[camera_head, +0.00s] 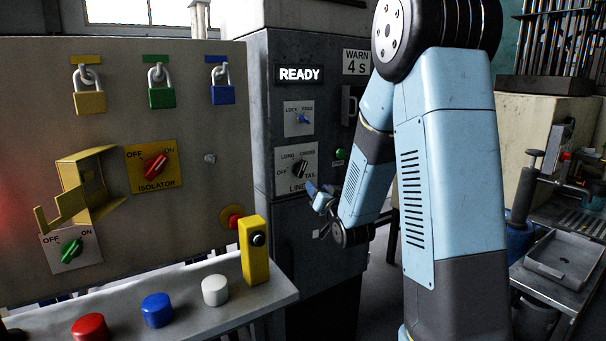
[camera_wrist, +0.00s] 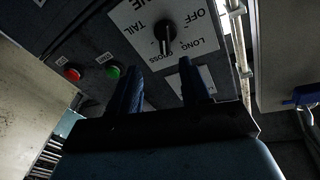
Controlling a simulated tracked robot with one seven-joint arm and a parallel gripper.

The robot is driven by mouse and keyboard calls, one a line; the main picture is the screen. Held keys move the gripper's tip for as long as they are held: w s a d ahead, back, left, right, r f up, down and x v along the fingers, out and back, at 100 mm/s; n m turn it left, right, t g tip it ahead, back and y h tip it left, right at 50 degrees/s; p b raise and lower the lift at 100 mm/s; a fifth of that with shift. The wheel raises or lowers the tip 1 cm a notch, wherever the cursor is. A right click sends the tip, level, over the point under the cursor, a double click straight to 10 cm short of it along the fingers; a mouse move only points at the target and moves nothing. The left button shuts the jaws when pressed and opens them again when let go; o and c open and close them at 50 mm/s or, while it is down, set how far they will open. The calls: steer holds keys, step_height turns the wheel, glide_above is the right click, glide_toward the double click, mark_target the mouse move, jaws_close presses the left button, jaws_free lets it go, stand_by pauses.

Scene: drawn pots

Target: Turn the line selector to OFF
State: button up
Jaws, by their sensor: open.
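The line selector (camera_head: 299,169) is a black knob on a pale plate marked OFF, LONG, CROSS and TAIL, on the grey cabinet. In the wrist view the knob (camera_wrist: 165,33) appears upside down, and its light mark seems to point to CROSS. My gripper (camera_head: 320,194) is just below and right of the plate in the head view, partly covering its lower right. In the wrist view my gripper (camera_wrist: 160,66) has its two blue fingers apart, with nothing between them. The knob lies beyond the fingertips, apart from them.
A LOCK/FREE switch (camera_head: 302,119) with a blue lever sits above the selector, and a green button (camera_head: 340,154) is to its right. The left panel holds a red isolator knob (camera_head: 155,166). A yellow box (camera_head: 254,250) stands on the front ledge.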

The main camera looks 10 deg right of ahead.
mark_target(303, 171)
steer(key=w+t, duration=0.1)
steer(key=w, duration=0.3)
steer(key=w+a+r+t, duration=0.1)
steer(key=w, duration=0.3)
steer(key=w+m+t+y, duration=0.1)
steer(key=w, duration=0.3)
steer(key=shift+w+a+r, duration=0.2)
steer(key=shift+w+a, duration=0.15)
steer(key=shift+w, duration=0.05)
steer(key=shift+c, duration=0.5)
jaws_close()
